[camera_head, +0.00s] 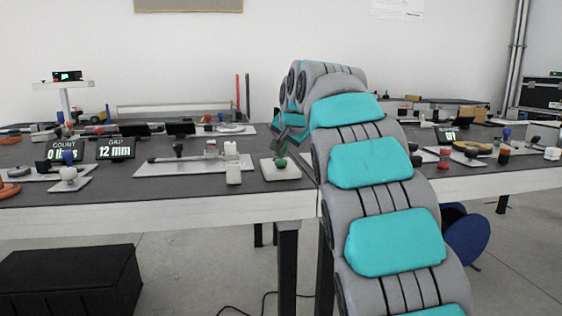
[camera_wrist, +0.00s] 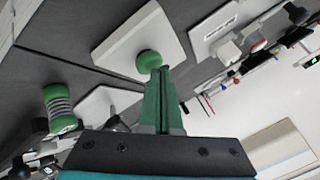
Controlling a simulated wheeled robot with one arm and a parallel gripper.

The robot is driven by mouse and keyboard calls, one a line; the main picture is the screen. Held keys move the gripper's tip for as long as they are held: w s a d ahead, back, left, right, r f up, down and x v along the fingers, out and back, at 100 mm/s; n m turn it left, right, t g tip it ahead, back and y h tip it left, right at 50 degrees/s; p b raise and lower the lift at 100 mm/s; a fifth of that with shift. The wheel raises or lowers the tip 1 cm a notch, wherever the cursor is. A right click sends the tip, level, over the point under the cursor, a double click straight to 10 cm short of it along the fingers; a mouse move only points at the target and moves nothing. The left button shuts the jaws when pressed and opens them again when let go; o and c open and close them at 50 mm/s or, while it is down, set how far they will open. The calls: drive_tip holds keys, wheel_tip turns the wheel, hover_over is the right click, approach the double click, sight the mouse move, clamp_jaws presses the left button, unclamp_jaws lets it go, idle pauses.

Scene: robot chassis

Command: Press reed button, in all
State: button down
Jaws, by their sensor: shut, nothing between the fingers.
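A green round button (camera_head: 281,163) stands on a square white plate (camera_head: 270,173) near the front edge of the dark table, left of my arm. In the wrist view the green button (camera_wrist: 149,62) and its white plate (camera_wrist: 125,38) are straight ahead of the fingers. My gripper (camera_wrist: 161,72) is shut and empty, with its tips at the button's near side; I cannot tell whether they touch. In the head view my gripper (camera_head: 286,144) is just above the button, partly hidden by my arm. No label naming the reed button is readable.
Left of the button, a small white block (camera_head: 233,174) and a long plate with a bar (camera_head: 190,164) lie close by. In the wrist view a green-and-grey spool (camera_wrist: 59,108) is at the left.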

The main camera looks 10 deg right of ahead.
sight(282, 162)
drive_tip(key=shift+f, duration=0.3)
idle(0.5)
drive_tip(key=shift+r+p, duration=0.8)
drive_tip(key=shift+r, duration=0.2)
wheel_tip(282, 162, up, 5)
drive_tip(key=p, duration=0.4)
drive_tip(key=shift+s+f, duration=0.1)
idle(0.5)
drive_tip(key=s+f+n+g, duration=0.2)
drive_tip(key=s+f, duration=0.8)
drive_tip(key=s, duration=0.7)
drive_tip(key=s+f+n+g, duration=0.3)
drive_tip(key=s+f+g, duration=0.2)
drive_tip(key=s+f, duration=0.6)
drive_tip(key=s+f+n+g+h, duration=0.1)
drive_tip(key=s+f+g, duration=0.3)
drive_tip(key=s+f, duration=0.7)
drive_tip(key=s+n, duration=0.1)
drive_tip(key=s, duration=1.3)
drive_tip(key=shift+s+n, duration=0.15)
drive_tip(key=shift+n, duration=0.25)
